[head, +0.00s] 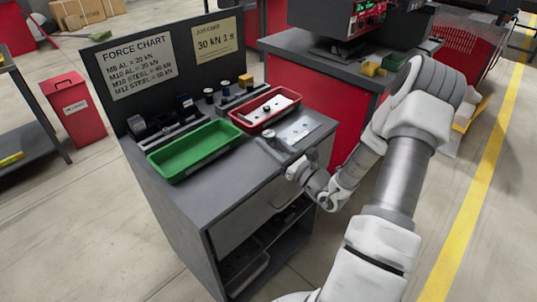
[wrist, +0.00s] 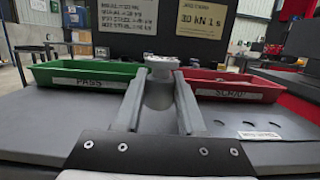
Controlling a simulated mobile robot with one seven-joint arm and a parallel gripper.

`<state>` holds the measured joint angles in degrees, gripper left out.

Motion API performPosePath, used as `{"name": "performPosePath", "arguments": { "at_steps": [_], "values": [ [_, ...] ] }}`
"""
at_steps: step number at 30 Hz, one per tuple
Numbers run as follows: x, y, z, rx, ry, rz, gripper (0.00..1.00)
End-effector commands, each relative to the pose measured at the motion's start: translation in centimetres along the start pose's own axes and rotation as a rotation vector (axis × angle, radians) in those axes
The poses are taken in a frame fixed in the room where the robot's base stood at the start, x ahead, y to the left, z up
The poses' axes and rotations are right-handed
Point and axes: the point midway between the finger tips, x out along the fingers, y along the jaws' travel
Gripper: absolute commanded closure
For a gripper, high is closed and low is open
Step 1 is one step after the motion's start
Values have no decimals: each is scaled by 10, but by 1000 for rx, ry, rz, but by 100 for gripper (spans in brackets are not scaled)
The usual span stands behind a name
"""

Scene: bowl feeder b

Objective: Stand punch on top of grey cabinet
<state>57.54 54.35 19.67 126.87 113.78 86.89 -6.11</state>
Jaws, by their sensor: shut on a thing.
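The grey cabinet (head: 185,200) stands in the middle of the head view, with a dark back panel behind its top. My gripper (head: 292,160) is low at the right front part of the cabinet top. In the wrist view my gripper (wrist: 158,110) is shut on the punch (wrist: 160,82), a grey cylinder with a wider top, held upright between the fingers. The head view barely shows the punch at the fingers. I cannot tell whether its base touches the cabinet top.
A green tray (head: 163,165) labelled PASS and a red tray (head: 240,123) labelled SCRAP stand on the cabinet top. A light plate with holes (head: 301,130) lies beside the red tray. Several small tools (head: 209,97) stand along the back. The front left top is clear.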

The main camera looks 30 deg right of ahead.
Motion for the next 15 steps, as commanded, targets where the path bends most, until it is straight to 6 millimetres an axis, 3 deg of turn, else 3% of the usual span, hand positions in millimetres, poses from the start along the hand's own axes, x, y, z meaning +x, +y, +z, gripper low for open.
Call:
{"name": "performPosePath", "arguments": {
  "at_steps": [9,15],
  "values": [
    [-8,0,-39,0,3,-1,100],
    [-9,0,-40,-1,6,-1,100]
  ]
}}
